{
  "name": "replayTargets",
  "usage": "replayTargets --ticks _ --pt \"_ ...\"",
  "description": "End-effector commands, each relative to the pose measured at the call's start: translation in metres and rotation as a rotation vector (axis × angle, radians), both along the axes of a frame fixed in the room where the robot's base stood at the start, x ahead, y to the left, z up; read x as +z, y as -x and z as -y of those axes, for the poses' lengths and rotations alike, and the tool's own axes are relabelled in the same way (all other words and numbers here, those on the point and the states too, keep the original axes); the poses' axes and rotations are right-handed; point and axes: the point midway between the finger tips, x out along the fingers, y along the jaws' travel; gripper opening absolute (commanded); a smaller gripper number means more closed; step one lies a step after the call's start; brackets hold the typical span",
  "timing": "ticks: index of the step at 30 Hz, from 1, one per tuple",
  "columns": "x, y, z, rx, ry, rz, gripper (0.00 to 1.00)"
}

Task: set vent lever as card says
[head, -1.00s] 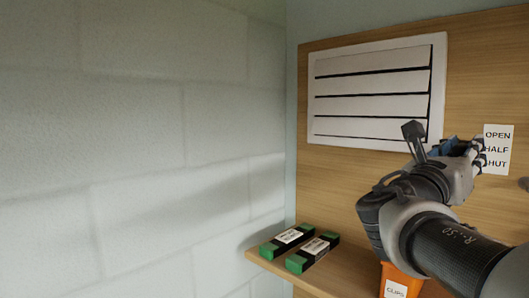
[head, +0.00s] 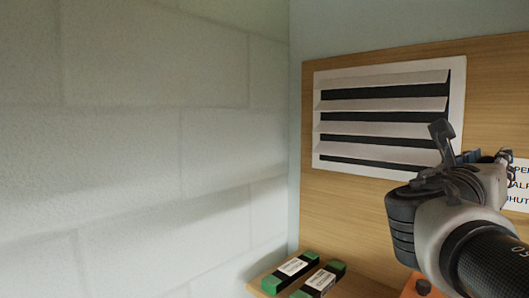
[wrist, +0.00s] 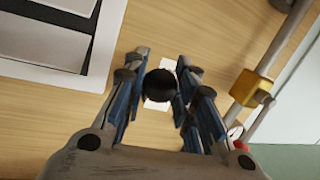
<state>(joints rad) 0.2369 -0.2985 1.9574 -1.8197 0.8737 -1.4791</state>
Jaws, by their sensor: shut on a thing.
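The vent (head: 458,110) is a white-framed grille on the wooden board; its slats are tilted, with wide dark gaps between them. Its frame also shows at the upper left of the wrist view (wrist: 98,60). My gripper (head: 487,160) is right of the vent's lower corner. In the wrist view my gripper (wrist: 159,80) is shut on the round black knob of the vent lever (wrist: 160,90), seen end-on between the fingers. The label plate (head: 518,185) reads OPEN, HALF, SHUT from top to bottom, partly cut off and covered by my gripper. The lever's shaft is hidden.
Two green-and-black boxes (head: 292,268) lie on the shelf below the vent. An orange bin (head: 420,287) is partly hidden by my arm. In the wrist view a grey pipe with a yellow block (wrist: 250,88) runs close on the right.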

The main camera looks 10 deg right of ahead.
Motion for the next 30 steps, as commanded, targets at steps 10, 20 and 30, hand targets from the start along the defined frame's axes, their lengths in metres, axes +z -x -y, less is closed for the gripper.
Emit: replayTargets --ticks 10,20,30 --pt "0.0061 0.0019 -0.0003 -0.002 0.010 0.007 0.29" --pt "0.0018 0.0004 -0.0001 -0.001 0.004 0.002 0.47" --pt "0.0000 0.0023 -0.0052 0.000 0.002 0.001 0.47"
